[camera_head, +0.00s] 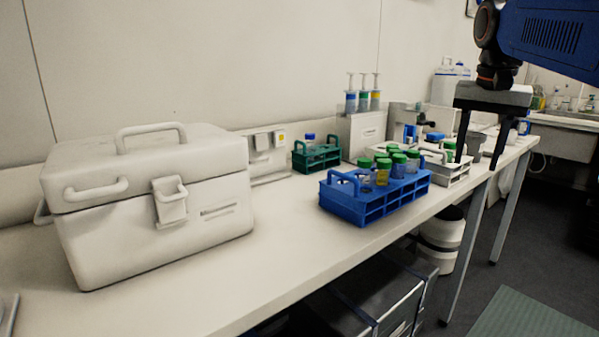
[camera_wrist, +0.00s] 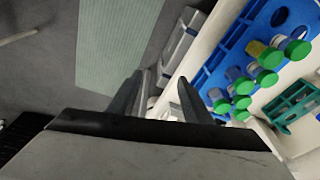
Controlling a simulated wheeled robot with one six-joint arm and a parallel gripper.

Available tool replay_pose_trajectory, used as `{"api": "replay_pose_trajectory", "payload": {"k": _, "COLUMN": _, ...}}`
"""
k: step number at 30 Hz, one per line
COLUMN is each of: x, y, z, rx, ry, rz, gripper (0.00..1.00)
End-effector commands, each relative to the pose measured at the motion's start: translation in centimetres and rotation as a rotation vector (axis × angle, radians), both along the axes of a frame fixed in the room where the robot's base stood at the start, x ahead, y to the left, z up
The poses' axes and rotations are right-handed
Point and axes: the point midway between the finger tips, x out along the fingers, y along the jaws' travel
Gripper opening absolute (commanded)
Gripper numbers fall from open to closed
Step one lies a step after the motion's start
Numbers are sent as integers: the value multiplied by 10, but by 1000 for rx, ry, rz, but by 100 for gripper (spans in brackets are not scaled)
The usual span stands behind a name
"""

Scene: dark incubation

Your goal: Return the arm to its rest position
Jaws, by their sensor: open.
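My gripper (camera_head: 483,138) hangs at the upper right of the head view, pointing down by the bench's front edge. Its two dark fingers are apart with nothing between them. In the wrist view my gripper (camera_wrist: 160,98) also shows its fingers apart over the bench edge and floor. Part of my blue arm is above it in the head view. The bench (camera_head: 290,235) runs from the lower left to the right. A blue rack (camera_head: 375,200) with several green-capped tubes stands on it, left of my gripper and apart from it; the rack also shows in the wrist view (camera_wrist: 238,42).
A white lidded box (camera_head: 150,205) fills the bench's left. A green rack (camera_head: 317,157), a syringe stand (camera_head: 362,135) and a white rack (camera_head: 447,167) stand farther back. Under the bench are a dark metal case (camera_head: 375,290) and a white container (camera_head: 441,236). The right floor is open around a green mat (camera_head: 530,315).

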Motion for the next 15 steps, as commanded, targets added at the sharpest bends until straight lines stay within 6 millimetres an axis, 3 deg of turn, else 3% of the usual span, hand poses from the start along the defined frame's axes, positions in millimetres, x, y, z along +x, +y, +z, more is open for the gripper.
{"api": "replay_pose_trajectory", "payload": {"k": 1, "x": -15, "y": 8, "z": -13, "rx": -4, "ry": -10, "rz": 36, "gripper": 45}}
{"api": "replay_pose_trajectory", "payload": {"k": 8, "x": -69, "y": 37, "z": -77, "rx": -24, "ry": -60, "rz": 204, "gripper": 45}}
{"api": "replay_pose_trajectory", "payload": {"k": 15, "x": -128, "y": 62, "z": -157, "rx": -51, "ry": -114, "rz": 373, "gripper": 45}}
